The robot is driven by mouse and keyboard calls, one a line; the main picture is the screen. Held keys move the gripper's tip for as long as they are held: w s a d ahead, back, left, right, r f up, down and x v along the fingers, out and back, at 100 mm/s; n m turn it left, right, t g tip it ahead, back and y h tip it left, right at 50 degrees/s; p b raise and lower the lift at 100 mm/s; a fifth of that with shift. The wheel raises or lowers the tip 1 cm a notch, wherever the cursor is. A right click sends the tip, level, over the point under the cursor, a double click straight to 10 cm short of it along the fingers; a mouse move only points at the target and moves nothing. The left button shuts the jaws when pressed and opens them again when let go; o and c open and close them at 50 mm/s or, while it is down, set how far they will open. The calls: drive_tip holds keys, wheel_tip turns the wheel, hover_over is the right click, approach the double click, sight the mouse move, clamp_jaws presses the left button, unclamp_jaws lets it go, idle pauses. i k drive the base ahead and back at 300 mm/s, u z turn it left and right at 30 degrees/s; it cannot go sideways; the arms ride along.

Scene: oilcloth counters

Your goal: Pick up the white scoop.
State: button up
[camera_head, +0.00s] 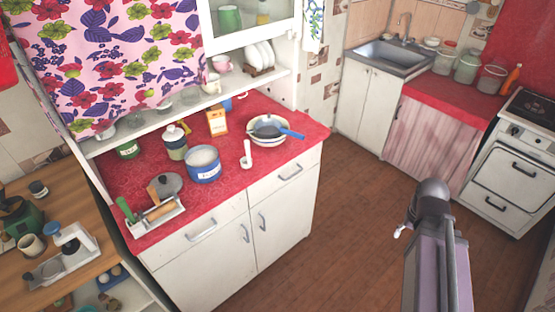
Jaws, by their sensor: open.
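The white scoop (246,154) is on the red oilcloth counter (225,175). Its handle points up and back, and its rounded end is toward the front edge. It stands between a blue pot (203,165) on its left and a white bowl (268,139) on its right, apart from the pot. My arm rises at the lower right, over the floor and well away from the scoop. I cannot make out my gripper's fingers; a small pale part sticks out at the arm's left side.
A blue-handled pan (270,129) lies in the bowl, its handle pointing right. A carton (217,121), a jar (175,142) and a tray (158,217) with a rolling pin share the counter. A shelf overhangs its back. Brown floor (345,210) lies clear before the cabinet.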

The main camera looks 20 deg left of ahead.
sight(246, 161)
drive_tip(key=z, duration=1)
drive_tip(key=i, duration=0.3)
drive_tip(key=u, duration=3.45)
drive_tip(key=i, duration=0.1)
drive_tip(key=z, duration=1)
